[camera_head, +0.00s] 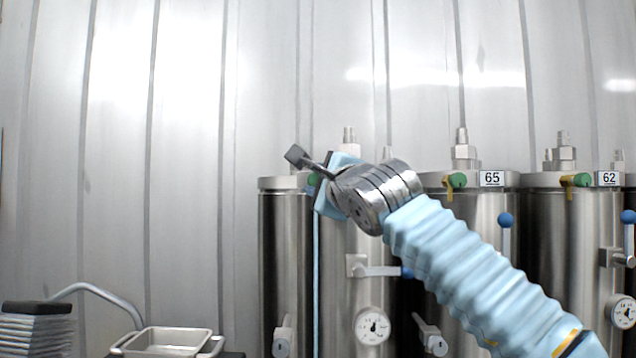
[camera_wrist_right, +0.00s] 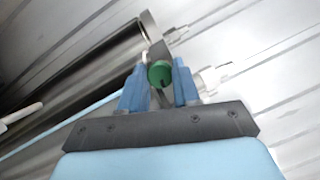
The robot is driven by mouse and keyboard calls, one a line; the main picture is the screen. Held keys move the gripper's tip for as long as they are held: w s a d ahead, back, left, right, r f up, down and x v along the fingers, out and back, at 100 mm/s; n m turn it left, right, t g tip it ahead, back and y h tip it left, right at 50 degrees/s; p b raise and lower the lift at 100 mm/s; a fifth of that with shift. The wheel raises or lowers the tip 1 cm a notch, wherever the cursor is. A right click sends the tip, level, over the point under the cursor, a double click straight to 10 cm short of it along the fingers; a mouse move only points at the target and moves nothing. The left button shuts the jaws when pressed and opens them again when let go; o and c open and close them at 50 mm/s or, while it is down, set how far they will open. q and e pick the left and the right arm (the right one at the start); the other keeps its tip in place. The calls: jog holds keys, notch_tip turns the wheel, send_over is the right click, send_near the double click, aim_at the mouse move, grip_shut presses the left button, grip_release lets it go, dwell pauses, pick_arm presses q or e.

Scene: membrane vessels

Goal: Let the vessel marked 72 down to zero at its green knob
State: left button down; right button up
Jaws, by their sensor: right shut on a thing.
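My right gripper (camera_head: 322,183) is at the top of a steel vessel (camera_head: 340,290) left of the middle in the head view. No number plate shows on that vessel; my gripper and wrist cover part of its top. My left gripper is not in view.
Vessels marked 65 (camera_head: 492,179) and 62 (camera_head: 608,179) stand to the right with their own green knobs. A blue-tipped lever (camera_head: 376,270) sticks out below my wrist. A metal tray (camera_head: 172,340) is at lower left.

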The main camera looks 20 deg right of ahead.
jog(key=n+g, duration=0.1)
jog(key=n, duration=0.3)
jog(key=shift+n+g, duration=0.3)
jog(key=shift+g, duration=0.1)
dwell(0.4)
jog(key=o, duration=1.1)
jog(key=shift+c, duration=0.2)
jog(key=s+d+b, duration=0.1)
jog(key=s+b, duration=0.3)
jog(key=s, duration=0.9)
jog(key=shift+s+d+r, duration=0.25)
jog(key=shift+s+r, duration=0.1)
